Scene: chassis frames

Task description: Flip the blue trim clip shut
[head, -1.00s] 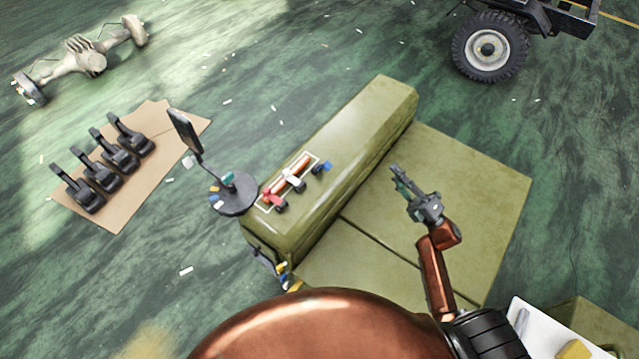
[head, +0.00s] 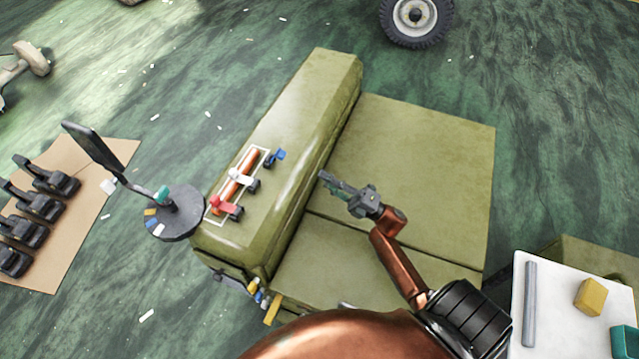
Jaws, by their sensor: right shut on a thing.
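The blue trim clip (head: 277,156) is on top of the long olive seat block (head: 322,85), right of an orange-brown rod (head: 248,164). Its blue part seems raised beside a dark base; its exact angle is too small to tell. My left gripper is out of view.
A round dark stand (head: 180,222) with an upright black panel is left of the block. Several black pedals lie on cardboard (head: 105,165) at left. A white tray (head: 560,325) with a grey rod and a yellow block (head: 590,297) is at lower right. The olive panels (head: 430,150) are clear.

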